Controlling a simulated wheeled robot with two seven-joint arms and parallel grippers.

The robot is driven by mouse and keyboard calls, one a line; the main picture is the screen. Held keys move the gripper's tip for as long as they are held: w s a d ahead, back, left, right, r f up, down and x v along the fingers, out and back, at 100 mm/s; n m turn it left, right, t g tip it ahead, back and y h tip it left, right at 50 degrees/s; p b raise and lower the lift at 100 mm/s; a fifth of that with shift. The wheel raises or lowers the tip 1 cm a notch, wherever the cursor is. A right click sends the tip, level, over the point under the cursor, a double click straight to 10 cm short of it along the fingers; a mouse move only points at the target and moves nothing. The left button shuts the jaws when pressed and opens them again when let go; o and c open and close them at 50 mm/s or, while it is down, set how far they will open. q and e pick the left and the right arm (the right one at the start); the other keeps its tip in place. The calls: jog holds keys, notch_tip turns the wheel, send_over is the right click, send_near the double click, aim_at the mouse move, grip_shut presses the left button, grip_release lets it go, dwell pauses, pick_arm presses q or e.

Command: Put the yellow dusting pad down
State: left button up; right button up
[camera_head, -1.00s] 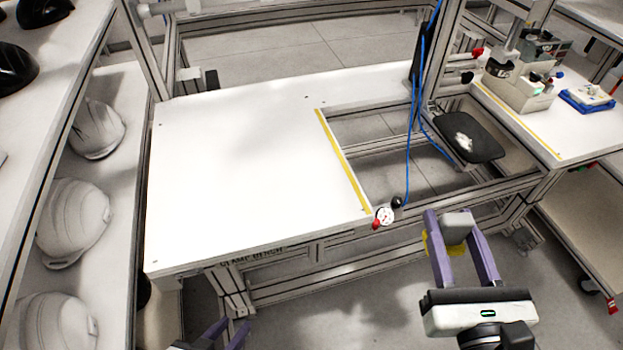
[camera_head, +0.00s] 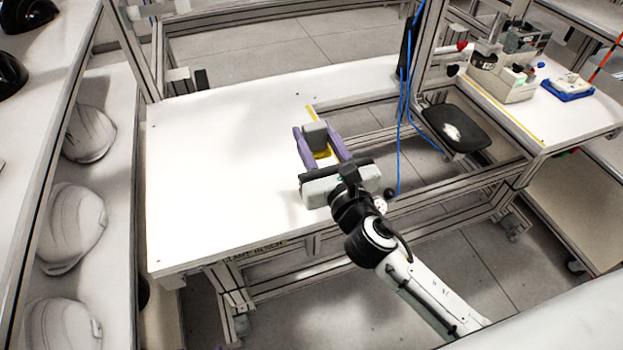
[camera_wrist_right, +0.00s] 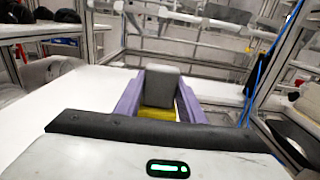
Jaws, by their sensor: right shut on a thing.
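My right gripper (camera_head: 320,143) is over the right part of the white bench top (camera_head: 220,170), near the yellow strip at its edge. Its purple fingers are shut on the yellow dusting pad (camera_head: 323,154), which has a grey block-shaped upper part. In the right wrist view the pad's yellow part (camera_wrist_right: 158,114) shows low between the fingers, with the grey part (camera_wrist_right: 160,85) above it. I cannot tell whether the pad touches the bench. My left gripper is not in view.
White helmet shells (camera_head: 72,225) sit on a shelf at the left. Blue cables (camera_head: 402,110) hang right of the bench, by an open frame gap. A black pad (camera_head: 456,128) and a side table with devices (camera_head: 510,85) stand further right. The bench's left and middle are clear.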

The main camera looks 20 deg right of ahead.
jog(key=f, duration=0.3)
jog(key=f+b, duration=0.1)
jog(key=f, duration=0.1)
jog(key=shift+w+a+f, duration=0.15)
jog(key=shift+w+f, duration=0.1)
jog(key=shift+f+b, duration=0.45)
jog(key=shift+f, duration=0.15)
notch_tip(320, 180, down, 3)
jog(key=shift+f+b, duration=0.15)
jog(key=shift+b, duration=1.1)
jog(key=o, duration=0.6)
jog(key=shift+f, duration=0.1)
jog(key=o, duration=0.4)
jog(key=shift+o, duration=0.2)
